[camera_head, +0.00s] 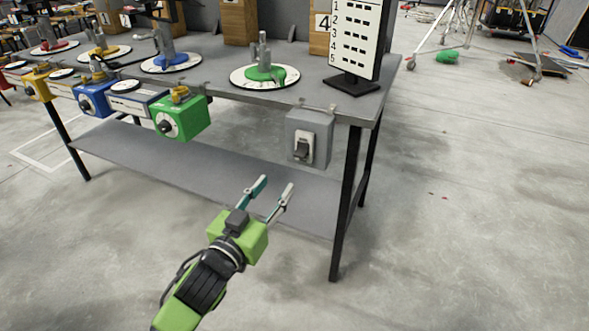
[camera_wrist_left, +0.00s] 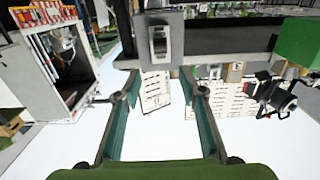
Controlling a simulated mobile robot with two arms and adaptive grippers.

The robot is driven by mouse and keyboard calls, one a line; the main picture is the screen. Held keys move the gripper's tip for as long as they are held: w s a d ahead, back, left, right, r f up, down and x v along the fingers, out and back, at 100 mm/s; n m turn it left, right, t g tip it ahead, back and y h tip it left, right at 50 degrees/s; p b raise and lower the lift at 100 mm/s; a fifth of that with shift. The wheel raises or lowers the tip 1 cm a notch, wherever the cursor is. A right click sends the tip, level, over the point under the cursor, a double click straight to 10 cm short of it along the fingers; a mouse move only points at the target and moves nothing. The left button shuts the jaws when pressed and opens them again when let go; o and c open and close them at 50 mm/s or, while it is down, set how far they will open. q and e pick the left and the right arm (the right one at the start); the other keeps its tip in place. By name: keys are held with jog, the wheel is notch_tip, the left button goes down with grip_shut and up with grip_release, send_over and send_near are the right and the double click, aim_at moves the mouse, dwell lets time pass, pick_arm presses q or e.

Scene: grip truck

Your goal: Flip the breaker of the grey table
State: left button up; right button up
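The breaker is a grey box (camera_head: 322,124) on the front edge of the grey table (camera_head: 224,88), near its right front leg. A dark switch lever (camera_head: 301,151) sits on its light front plate. My left gripper (camera_head: 276,184) is open and empty, its two fingers apart, in front of and below the breaker, not touching it. In the left wrist view the breaker box (camera_wrist_left: 178,48) shows beyond and between the fingertips (camera_wrist_left: 159,82). The lever's exact position is too small to tell. My right gripper is not in view.
A green box with a dial (camera_head: 184,118) hangs left of the breaker, with blue (camera_head: 94,101) and yellow ones further left. A numbered display (camera_head: 356,42) stands on the table above the breaker. A lower shelf (camera_head: 200,170) lies behind my gripper.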

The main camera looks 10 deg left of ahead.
pick_arm(q)
jog(key=b, duration=0.1)
send_near(298, 156)
jog(key=x, duration=0.4)
jog(key=b+x, duration=0.1)
jog(key=x, duration=0.3)
jog(key=shift+w+d, duration=0.2)
jog(key=shift+w, duration=0.5)
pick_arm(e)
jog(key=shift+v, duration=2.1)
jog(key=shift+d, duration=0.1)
pick_arm(q)
grip_shut()
